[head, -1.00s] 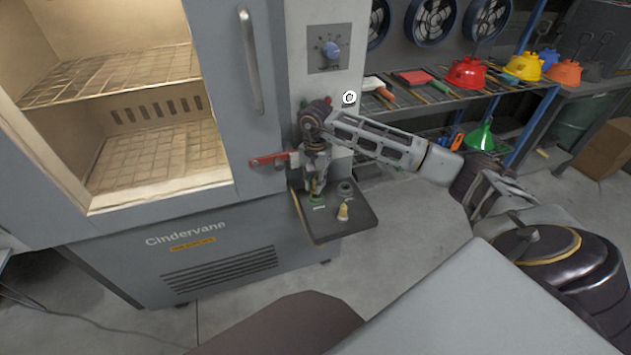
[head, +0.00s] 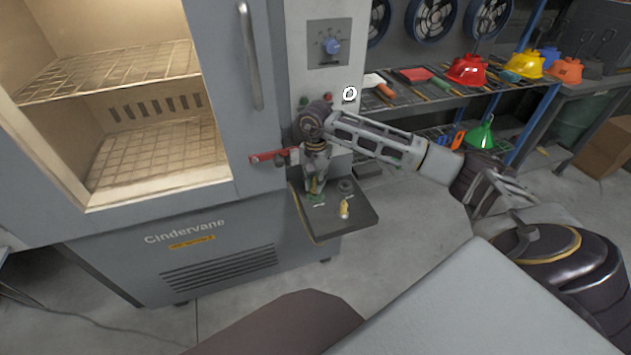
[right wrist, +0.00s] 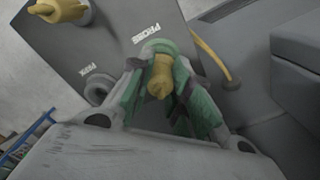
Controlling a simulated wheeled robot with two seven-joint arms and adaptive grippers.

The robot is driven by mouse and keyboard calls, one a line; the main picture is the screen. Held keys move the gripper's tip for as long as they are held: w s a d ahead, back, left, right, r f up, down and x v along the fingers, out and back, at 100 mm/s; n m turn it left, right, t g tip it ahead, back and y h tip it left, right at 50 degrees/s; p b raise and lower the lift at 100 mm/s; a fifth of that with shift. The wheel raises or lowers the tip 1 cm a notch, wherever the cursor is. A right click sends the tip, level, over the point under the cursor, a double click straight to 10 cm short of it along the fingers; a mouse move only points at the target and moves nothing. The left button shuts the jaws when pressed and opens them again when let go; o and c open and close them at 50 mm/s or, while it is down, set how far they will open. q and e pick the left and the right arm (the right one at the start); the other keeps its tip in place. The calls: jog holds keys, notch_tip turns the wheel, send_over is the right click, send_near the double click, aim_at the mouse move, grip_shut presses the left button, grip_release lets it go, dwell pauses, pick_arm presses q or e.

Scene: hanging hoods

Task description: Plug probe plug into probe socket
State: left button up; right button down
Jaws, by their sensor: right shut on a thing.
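My right gripper (head: 314,190) is down at the small dark shelf on the front of the oven. In the right wrist view its green-padded fingers (right wrist: 165,100) are shut on a yellow plug (right wrist: 160,80). The plug is at the green-ringed probe socket (right wrist: 156,47), beside the label PROBE. The fingers and plug cover much of the ring, so I cannot tell how deep the plug sits. My left gripper is not in view.
A dark park socket (head: 345,187) and another yellow fitting (head: 344,209) are on the shelf (head: 350,225), right of my gripper. A yellow cable (right wrist: 215,60) curves close by. A red handle (head: 268,156) juts out above the shelf.

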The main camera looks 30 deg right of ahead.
jog(key=shift+f, duration=0.45)
jog(key=c, duration=1.2)
grip_release()
jog(key=shift+b, duration=0.3)
jog(key=shift+c, duration=0.2)
notch_tip(320, 180, up, 12)
jog(key=shift+s, duration=0.1)
dwell(0.7)
